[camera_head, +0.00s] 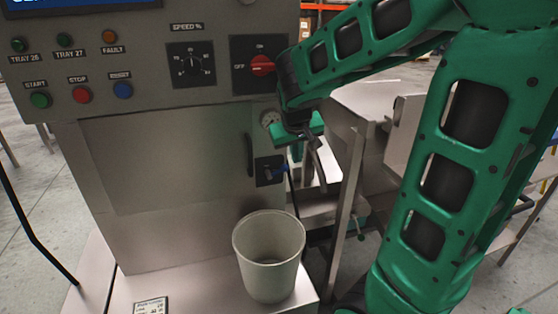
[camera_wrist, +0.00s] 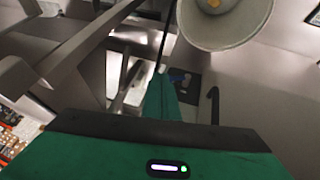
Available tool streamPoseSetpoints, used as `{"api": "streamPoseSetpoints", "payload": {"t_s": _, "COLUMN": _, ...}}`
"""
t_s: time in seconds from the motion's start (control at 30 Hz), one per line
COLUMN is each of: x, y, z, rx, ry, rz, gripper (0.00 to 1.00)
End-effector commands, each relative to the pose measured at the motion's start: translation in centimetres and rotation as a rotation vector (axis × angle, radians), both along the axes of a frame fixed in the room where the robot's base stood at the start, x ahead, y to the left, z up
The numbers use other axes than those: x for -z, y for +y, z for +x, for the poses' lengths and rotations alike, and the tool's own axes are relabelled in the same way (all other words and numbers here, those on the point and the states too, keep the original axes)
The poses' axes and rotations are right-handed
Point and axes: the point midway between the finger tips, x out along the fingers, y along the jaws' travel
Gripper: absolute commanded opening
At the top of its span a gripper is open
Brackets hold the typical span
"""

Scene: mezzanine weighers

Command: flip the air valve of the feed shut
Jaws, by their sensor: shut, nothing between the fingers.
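A pale bin (camera_head: 269,257) stands on the ledge below the valve; it also shows in the wrist view (camera_wrist: 222,42). A red rotary switch (camera_head: 262,66) sits above. A metal frame post (camera_head: 347,205) stands right.

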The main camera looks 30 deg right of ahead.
Motion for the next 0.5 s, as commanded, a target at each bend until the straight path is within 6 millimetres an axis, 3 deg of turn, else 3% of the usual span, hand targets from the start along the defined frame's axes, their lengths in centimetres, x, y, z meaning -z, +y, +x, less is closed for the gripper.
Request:
{"api": "streamPoseSetpoints", "payload": {"t_s": 0.03, "x": -0.1, "y": 0.6, "z": 2.0, "rx": -0.027, "ry": -0.022, "rz": -0.026, "gripper": 0.0}}
{"api": "streamPoseSetpoints", "payload": {"t_s": 0.17, "x": -0.7, "y": 1.4, "z": 5.0, "rx": -0.067, "ry": -0.07, "rz": -0.072, "gripper": 0.0}}
{"api": "streamPoseSetpoints", "payload": {"t_s": 0.33, "x": -0.1, "y": 1.3, "z": 6.3, "rx": -0.077, "ry": -0.083, "rz": -0.087, "gripper": 0.0}}
{"api": "streamPoseSetpoints", "payload": {"t_s": 0.5, "x": 1.9, "y": 0.4, "z": 7.3, "rx": -0.075, "ry": -0.08, "rz": -0.086, "gripper": 0.0}}
